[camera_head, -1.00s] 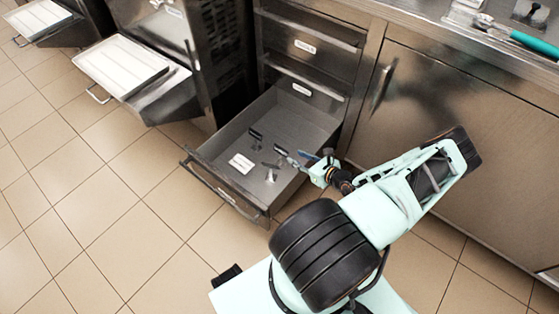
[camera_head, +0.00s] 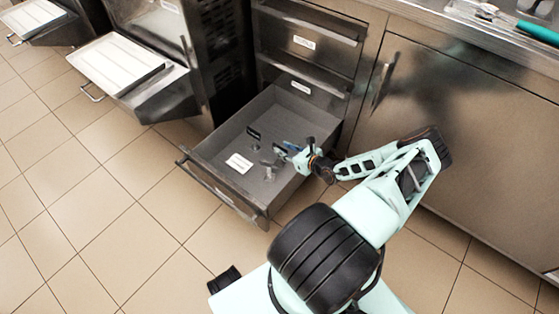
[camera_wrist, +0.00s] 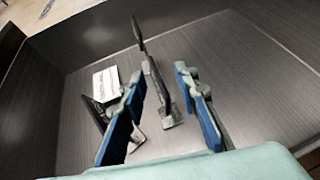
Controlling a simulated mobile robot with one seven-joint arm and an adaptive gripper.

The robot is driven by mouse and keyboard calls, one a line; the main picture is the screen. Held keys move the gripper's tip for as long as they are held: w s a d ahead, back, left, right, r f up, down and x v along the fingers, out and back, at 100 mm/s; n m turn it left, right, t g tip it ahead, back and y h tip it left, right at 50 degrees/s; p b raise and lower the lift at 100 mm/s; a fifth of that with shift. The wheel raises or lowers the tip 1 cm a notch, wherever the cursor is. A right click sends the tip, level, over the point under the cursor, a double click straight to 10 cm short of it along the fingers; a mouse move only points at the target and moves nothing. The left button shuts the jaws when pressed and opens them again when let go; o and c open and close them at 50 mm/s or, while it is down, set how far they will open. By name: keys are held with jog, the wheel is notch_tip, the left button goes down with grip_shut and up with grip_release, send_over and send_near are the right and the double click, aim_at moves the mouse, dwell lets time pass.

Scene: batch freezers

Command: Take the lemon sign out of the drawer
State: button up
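The open drawer (camera_head: 215,192) holds several small items. One dark sign (camera_head: 253,133) stands on a small metal base. Another dark sign (camera_head: 280,150) stands beside my gripper (camera_head: 293,151). I cannot read which is the lemon sign. In the wrist view my gripper (camera_wrist: 158,76) is open, with blue-padded fingers. A thin dark sign on a metal foot (camera_wrist: 151,76) shows edge-on between the fingers, farther off; contact is not visible. A second dark sign (camera_wrist: 95,112) leans into view at left, partly hidden by the left finger.
A flat white card (camera_head: 238,163) lies on the drawer floor. The drawer walls surround my gripper closely on the right. Shut drawers (camera_head: 305,42) are above, and a cabinet door (camera_head: 450,130) stands to the right. Tiled floor is clear at left.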

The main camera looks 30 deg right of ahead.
grip_shut()
dwell(0.3)
